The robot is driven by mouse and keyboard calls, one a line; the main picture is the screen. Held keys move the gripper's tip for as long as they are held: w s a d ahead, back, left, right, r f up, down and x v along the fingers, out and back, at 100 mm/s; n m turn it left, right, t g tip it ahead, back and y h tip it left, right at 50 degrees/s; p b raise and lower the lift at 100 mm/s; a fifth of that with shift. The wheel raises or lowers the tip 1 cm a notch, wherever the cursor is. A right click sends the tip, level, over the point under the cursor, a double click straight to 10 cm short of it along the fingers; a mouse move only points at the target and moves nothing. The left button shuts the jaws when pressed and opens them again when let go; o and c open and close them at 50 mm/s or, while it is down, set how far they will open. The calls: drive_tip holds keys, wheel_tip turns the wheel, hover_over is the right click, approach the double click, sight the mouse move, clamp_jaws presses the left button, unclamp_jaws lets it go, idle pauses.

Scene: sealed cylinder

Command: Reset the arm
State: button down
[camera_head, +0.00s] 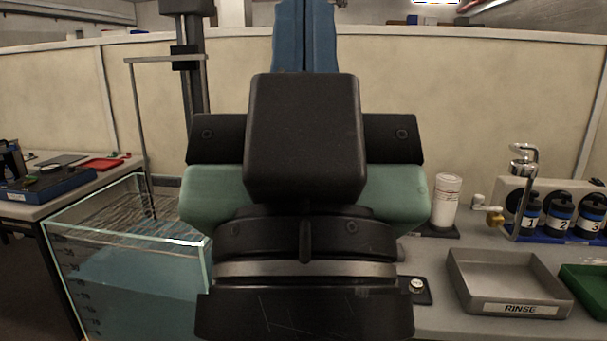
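My arm's end fills the middle of the head view, seen from behind. It shows a black round wrist with a silver ring, a wide teal body and a black block that covers the centre. Two blue upright parts of what looks like my gripper (304,30) rise above the block, side by side with a thin dark line between them.
A glass tank (130,275) of bluish liquid stands left, by a dark post (195,90). A white cylinder (446,201), grey RINSE tray (509,308), green tray (585,288), numbered bottles (560,215) and bent metal pipe (527,185) are right. A blue tray (50,190) sits far left.

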wheel_tip(320, 180, up, 22)
drive_tip(key=p, duration=1.9)
drive_tip(key=shift+f, duration=0.25)
